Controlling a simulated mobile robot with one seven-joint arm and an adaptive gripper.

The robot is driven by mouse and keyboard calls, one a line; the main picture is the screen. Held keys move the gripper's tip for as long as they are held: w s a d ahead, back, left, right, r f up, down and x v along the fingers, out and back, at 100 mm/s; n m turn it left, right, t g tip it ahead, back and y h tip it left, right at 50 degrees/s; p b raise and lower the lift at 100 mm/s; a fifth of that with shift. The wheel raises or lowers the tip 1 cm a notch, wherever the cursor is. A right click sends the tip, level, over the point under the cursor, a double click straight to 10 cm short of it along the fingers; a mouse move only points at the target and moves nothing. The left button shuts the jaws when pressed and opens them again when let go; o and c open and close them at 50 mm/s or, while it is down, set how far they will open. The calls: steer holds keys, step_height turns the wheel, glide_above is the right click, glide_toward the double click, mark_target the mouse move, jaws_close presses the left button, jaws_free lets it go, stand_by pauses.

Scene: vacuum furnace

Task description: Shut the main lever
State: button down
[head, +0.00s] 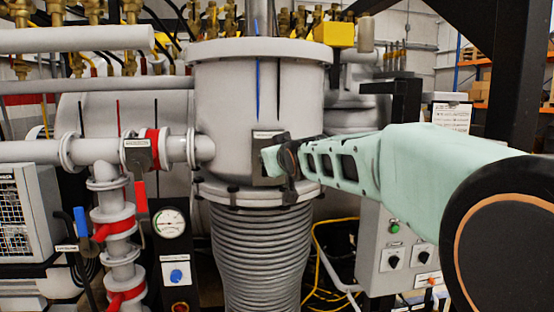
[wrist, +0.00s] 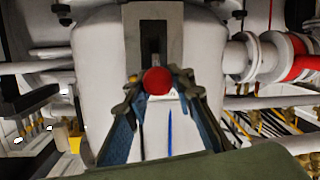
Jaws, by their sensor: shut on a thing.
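The main lever shows in the wrist view as a round red knob (wrist: 158,81) at the end of a dark slot in a grey plate (wrist: 174,40). My gripper (wrist: 157,84) has its two fingers closed on the sides of the knob. In the head view my gripper (head: 277,159) reaches in from the right to the plate (head: 259,176) on the front of the large grey vessel (head: 225,105). A small label (head: 268,134) sits above it. The knob is hidden behind my fingers in the head view.
A grey pipe with red-banded valves (head: 110,232) and a pressure gauge (head: 168,223) stand to the left. A control box (head: 375,265) with knobs is below my arm at the right. A ribbed bellows (head: 262,260) hangs under the vessel.

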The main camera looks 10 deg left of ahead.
steer(key=shift+w+d+r+g+b, duration=0.2)
steer(key=shift+r+g+b, duration=0.15)
steer(key=shift+r, duration=0.2)
stand_by(1.2)
stand_by(0.6)
steer(key=c, duration=1.7)
jaws_free()
steer(key=shift+d, duration=0.1)
steer(key=shift+o, duration=0.2)
steer(key=shift+f, duration=0.15)
steer(key=shift+s+a, duration=0.1)
steer(key=shift+a, duration=0.1)
steer(key=shift+s, duration=0.1)
